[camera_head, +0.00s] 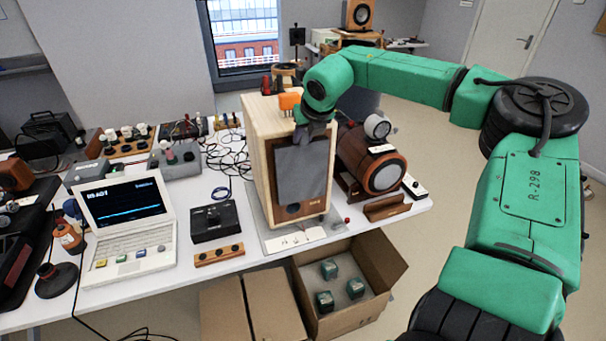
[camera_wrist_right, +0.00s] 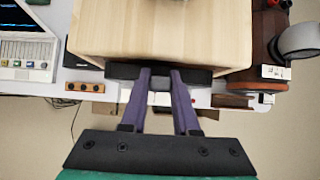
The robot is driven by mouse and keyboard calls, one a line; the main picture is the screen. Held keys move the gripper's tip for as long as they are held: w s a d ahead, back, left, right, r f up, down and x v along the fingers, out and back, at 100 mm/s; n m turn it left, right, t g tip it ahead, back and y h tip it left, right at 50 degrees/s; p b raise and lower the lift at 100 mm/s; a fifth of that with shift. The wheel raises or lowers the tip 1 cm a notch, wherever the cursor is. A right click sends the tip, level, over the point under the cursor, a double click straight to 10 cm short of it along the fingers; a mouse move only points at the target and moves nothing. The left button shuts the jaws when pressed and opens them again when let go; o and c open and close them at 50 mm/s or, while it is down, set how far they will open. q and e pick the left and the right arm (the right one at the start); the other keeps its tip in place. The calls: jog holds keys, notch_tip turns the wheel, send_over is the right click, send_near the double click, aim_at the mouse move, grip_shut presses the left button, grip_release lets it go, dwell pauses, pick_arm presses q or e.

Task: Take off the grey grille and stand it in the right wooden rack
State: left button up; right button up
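The grey grille (camera_head: 302,172) is a flat panel upright at the front of the pale wooden speaker (camera_head: 262,140). Bare wood and a round dark opening show below it. In the wrist view the grille (camera_wrist_right: 196,76) is a dark bar along the speaker's front edge; any gap behind it is hard to judge. My right gripper (camera_wrist_right: 160,72) is at the grille's top, its fingers on either side of a small grey piece and seemingly shut on it. It also shows in the head view (camera_head: 316,127). A brown wooden rack (camera_head: 387,208) stands right of the speaker, looking empty. My left gripper is out of view.
A round brown wooden device (camera_head: 377,168) stands close right of the speaker. A laptop (camera_head: 128,232) and a black box (camera_head: 214,221) are to the left. An open cardboard box (camera_head: 378,272) with several green blocks is below the table's front edge.

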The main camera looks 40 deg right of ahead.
grip_shut()
jog(key=shift+r, duration=0.6)
jog(key=shift+s, duration=0.1)
dwell(0.6)
jog(key=s+a+b, duration=0.2)
jog(key=s+b, duration=0.4)
jog(key=shift+s+a, duration=0.2)
jog(key=shift+s, duration=0.1)
dwell(0.8)
